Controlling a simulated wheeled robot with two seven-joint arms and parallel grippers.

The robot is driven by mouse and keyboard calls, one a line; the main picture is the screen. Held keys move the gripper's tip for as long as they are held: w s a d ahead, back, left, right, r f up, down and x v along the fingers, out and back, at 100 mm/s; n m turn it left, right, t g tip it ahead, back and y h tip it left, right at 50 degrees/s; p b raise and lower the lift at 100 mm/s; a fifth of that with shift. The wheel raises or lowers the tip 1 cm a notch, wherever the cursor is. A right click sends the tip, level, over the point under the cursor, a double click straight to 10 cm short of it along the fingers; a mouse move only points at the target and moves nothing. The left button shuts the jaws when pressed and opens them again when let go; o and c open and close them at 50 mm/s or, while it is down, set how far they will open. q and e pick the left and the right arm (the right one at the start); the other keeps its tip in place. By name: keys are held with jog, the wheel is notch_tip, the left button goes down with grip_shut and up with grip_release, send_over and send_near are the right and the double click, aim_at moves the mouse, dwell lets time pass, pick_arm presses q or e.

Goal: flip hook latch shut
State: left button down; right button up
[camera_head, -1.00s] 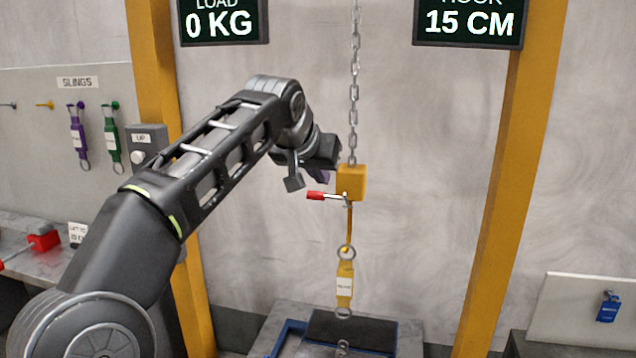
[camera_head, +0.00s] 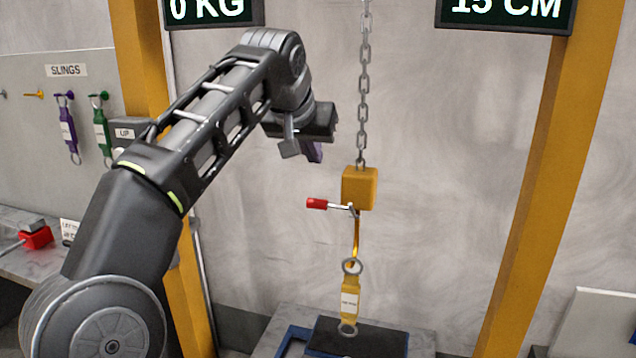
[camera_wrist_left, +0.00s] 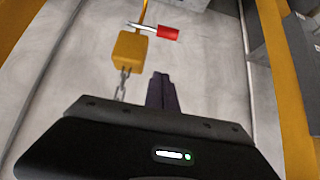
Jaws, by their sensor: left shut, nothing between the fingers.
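The hook latch is a thin metal lever with a red grip (camera_head: 317,203), sticking out to the left, almost level, just under the yellow hook block (camera_head: 360,188). The orange hook (camera_head: 356,236) hangs below the block, with the upper ring of a yellow sling (camera_head: 350,297) at its lower end. My left gripper (camera_head: 314,152) is shut and empty, above the red grip and left of the block, apart from both. In the left wrist view its dark purple fingers (camera_wrist_left: 161,93) point toward the block and red grip (camera_wrist_left: 168,33). My right gripper is not in view.
A chain (camera_head: 363,85) holds the block from above. Yellow posts stand on both sides, the right post (camera_head: 535,190) well clear of the hook. A dark pad (camera_head: 385,338) lies below the sling. Purple and green slings (camera_head: 101,128) hang on the left wall panel.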

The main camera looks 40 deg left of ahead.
pick_arm(q)
jog(key=w+f, duration=0.1)
jog(key=f, duration=0.2)
jog(key=w+f, duration=0.1)
jog(key=f, duration=0.1)
jog(key=w+a+f, duration=0.1)
jog(key=f, duration=0.2)
jog(key=shift+f, duration=0.5)
